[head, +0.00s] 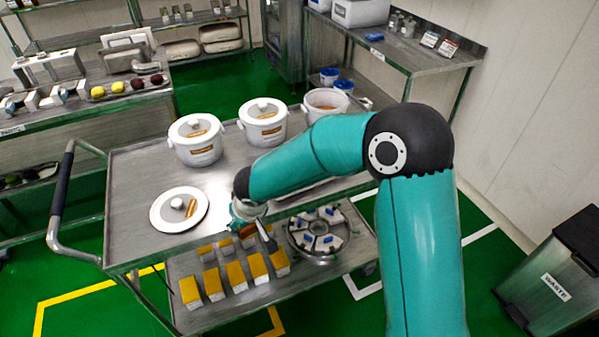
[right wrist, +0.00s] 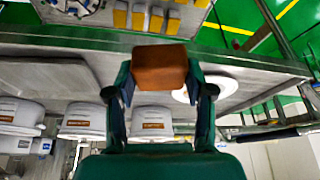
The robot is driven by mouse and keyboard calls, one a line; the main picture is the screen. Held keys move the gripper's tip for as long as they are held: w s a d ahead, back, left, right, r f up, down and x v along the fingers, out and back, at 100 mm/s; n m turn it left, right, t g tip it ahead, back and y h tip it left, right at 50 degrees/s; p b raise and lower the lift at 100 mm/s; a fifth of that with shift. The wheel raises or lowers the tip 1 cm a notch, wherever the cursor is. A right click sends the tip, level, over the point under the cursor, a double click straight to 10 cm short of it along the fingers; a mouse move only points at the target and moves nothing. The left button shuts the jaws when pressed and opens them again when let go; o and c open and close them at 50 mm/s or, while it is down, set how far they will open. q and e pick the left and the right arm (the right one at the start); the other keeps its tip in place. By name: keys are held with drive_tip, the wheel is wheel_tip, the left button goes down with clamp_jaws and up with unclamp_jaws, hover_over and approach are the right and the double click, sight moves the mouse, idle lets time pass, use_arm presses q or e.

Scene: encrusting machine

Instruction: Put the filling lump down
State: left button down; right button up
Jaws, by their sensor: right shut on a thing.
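The filling lump (right wrist: 160,68) is a brown block with rounded edges. In the right wrist view it sits between the two fingers of my right gripper (right wrist: 159,88), which is shut on it. There the lump is small and mostly hidden by the gripper. I cannot tell a contact between the lump and the trolley. My left gripper is not in view.
Three white pots, one of them (head: 195,140) at the left, stand along the trolley's back edge. The lower shelf holds several yellow-topped boxes (head: 235,272) and a round tray with segments (head: 316,255). A waste bin (head: 548,285) stands right. The trolley's left top is partly bare.

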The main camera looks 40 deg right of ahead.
drive_tip(key=shift+w+d+r, duration=0.15)
drive_tip(key=shift+w, duration=0.25)
drive_tip(key=w+d+r+m, duration=0.1)
drive_tip(key=w+d+r, duration=0.55)
drive_tip(key=d, duration=0.35)
drive_tip(key=w+d+r+m, duration=0.1)
drive_tip(key=w+d+r, duration=0.55)
drive_tip(key=d, duration=0.45)
drive_tip(key=shift+h, duration=0.4)
wheel_tip(320, 180, down, 14)
drive_tip(key=shift+s+r+b, duration=0.1)
drive_tip(key=shift+r+b, duration=0.1)
drive_tip(key=shift+b, duration=0.9)
wheel_tip(320, 180, down, 5)
drive_tip(key=shift+f+p, duration=0.1)
drive_tip(key=shift+p, duration=0.25)
